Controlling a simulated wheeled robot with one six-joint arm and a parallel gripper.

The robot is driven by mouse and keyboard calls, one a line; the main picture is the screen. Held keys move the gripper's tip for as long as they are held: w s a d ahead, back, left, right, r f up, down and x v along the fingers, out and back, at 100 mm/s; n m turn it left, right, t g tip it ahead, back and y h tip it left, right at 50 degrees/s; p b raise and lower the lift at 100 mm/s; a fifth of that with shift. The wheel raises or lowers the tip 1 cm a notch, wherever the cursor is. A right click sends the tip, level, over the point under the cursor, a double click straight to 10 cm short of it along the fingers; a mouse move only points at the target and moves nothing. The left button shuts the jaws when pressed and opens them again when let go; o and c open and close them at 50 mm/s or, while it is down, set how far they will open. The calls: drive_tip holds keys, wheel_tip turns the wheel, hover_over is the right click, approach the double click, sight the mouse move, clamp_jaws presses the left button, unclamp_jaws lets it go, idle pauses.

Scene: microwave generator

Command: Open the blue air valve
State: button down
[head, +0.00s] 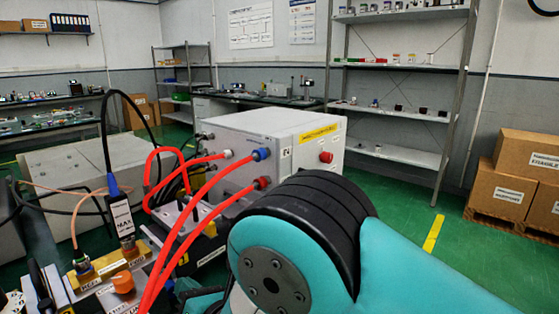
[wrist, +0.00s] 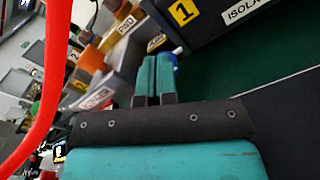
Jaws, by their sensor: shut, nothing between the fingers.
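My gripper (wrist: 156,70) shows in the wrist view with its two teal fingers side by side, shut and empty. A small blue part (wrist: 170,61), which looks like the blue air valve, shows just beyond and to the right of the fingertips. The fingers hide much of it, and I cannot tell whether they touch it or how its handle is turned. In the head view a small blue part (head: 167,285) shows low at the left, largely hidden by the red hoses. My arm covers the bottom middle there.
Red hoses (head: 190,243) run from the white generator box (head: 265,130) down past my arm; one crosses the wrist view's left (wrist: 47,90). Brass blocks (head: 100,275) with an orange knob (head: 123,282) stand at lower left. Open green floor (head: 410,195) lies to the right.

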drive_tip(key=shift+w+a+r+p, duration=0.3)
drive_tip(key=shift+w+a+p, duration=0.35)
drive_tip(key=shift+p, duration=1.6)
drive_tip(key=shift+s+f+b, duration=0.2)
drive_tip(key=shift+f+b, duration=0.15)
drive_tip(key=shift+b, duration=0.1)
drive_tip(key=shift+s+a+f+p, duration=0.1)
drive_tip(key=shift+s+f+p, duration=0.15)
drive_tip(key=shift+p, duration=0.95)
drive_tip(key=shift+w+r+p, duration=0.2)
drive_tip(key=shift+r+p, duration=0.2)
drive_tip(key=shift+p, duration=0.5)
